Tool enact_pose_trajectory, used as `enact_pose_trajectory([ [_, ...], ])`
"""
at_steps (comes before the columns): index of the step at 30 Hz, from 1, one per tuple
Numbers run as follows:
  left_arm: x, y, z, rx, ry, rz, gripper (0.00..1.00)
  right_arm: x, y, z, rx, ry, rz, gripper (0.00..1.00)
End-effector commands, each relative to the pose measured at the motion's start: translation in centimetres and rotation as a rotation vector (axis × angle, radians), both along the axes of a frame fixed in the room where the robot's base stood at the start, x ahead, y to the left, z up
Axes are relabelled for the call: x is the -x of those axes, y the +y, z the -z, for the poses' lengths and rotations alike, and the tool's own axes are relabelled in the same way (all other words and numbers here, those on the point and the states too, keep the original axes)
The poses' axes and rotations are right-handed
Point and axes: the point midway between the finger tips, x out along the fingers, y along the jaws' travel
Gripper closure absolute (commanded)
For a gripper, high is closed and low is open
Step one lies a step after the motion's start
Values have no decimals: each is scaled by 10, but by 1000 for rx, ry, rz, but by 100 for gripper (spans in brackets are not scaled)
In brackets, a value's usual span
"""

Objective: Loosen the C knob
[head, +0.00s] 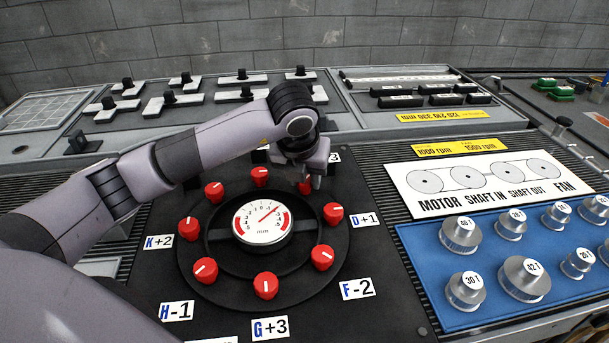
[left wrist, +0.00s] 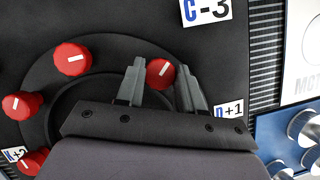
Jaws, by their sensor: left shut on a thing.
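The C knob (head: 304,188) is a red round knob on the black ring plate, at the upper right of the dial in the head view. My left gripper (head: 310,179) is over it and partly hides it. In the left wrist view the C knob (left wrist: 160,74) sits between the two grey fingertips of the left gripper (left wrist: 160,70), which is shut on it. A short white line on its top is tilted. The C-3 label (left wrist: 206,11) lies beyond it in the wrist view; in the head view my gripper hides most of that label. My right gripper is not in view.
Several other red knobs, such as the D knob (head: 333,213), ring the central dial gauge (head: 262,222). The D+1 label (head: 365,219) is at the right. A blue tray (head: 433,262) with metal pulleys stands further right. Switch panels are behind.

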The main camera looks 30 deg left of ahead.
Motion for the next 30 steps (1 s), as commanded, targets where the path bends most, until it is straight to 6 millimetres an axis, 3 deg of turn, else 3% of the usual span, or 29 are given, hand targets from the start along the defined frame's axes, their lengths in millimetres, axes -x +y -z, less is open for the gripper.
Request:
enact_pose_trajectory([
  [4,-1,0,-1,1,-3,-1,94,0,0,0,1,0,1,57],
  [5,-1,0,-1,1,-3,-1,57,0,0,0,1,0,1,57],
  [6,-1,0,-1,1,-3,-1,44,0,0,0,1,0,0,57],
  [7,0,0,-1,1,-3,-1,39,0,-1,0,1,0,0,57],
  [17,1,0,-4,1,-2,1,39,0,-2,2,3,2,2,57],
  [30,23,-7,-61,1,-4,1,39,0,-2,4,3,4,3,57],
])
